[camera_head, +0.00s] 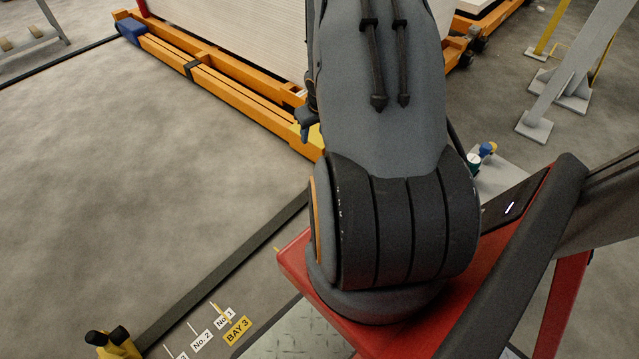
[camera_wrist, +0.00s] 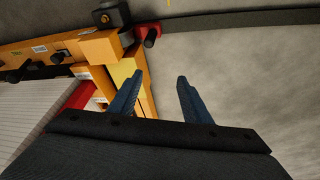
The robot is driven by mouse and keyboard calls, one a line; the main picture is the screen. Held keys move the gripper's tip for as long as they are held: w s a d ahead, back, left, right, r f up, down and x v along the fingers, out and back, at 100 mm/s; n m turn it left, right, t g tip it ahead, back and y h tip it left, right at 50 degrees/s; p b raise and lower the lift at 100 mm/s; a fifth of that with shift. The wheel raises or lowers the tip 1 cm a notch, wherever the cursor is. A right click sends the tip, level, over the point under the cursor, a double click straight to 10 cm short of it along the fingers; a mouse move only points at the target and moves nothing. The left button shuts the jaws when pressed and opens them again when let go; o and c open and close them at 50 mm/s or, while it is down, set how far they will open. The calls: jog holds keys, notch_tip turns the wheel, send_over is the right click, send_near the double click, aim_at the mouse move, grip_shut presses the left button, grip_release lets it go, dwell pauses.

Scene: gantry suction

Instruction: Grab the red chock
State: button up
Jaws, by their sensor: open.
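My gripper (camera_wrist: 160,84) is open, with its two blue fingers apart and only bare floor showing between them. In the head view my arm hides most of it. A red block-like piece (camera_wrist: 82,97) shows in the wrist view to the left of the fingers, between the white stack and the orange frame. It may be the red chock, but its full shape is hidden. A red piece with a black end (camera_wrist: 148,34) is at the frame's corner, beyond the fingers. I cannot tell for certain which is the chock. Neither is in the gripper.
The orange frame (camera_head: 228,88) carries a stack of white sheets (camera_head: 235,35). A yellow plate (camera_wrist: 124,72) is beside the left finger in the wrist view. A dark floor strip (camera_head: 225,262) crosses the floor. Open concrete floor (camera_head: 120,190) lies left of my arm.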

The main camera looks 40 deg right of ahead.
jog(key=shift+t, duration=0.4)
jog(key=shift+w+d+f+b, duration=0.45)
jog(key=shift+d+f+b, duration=0.9)
jog(key=shift+f, duration=2.25)
jog(key=shift+w+d+f+b, duration=0.5)
jog(key=shift+f+b, duration=1.65)
jog(key=shift+f, duration=1.4)
jog(key=shift+w+d+f+b, duration=0.4)
jog(key=shift+d+f+b, duration=0.95)
jog(key=shift+f, duration=2.25)
jog(key=shift+a+m+b, duration=0.3)
jog(key=shift+a+b, duration=0.05)
jog(key=shift+a, duration=0.05)
grip_shut()
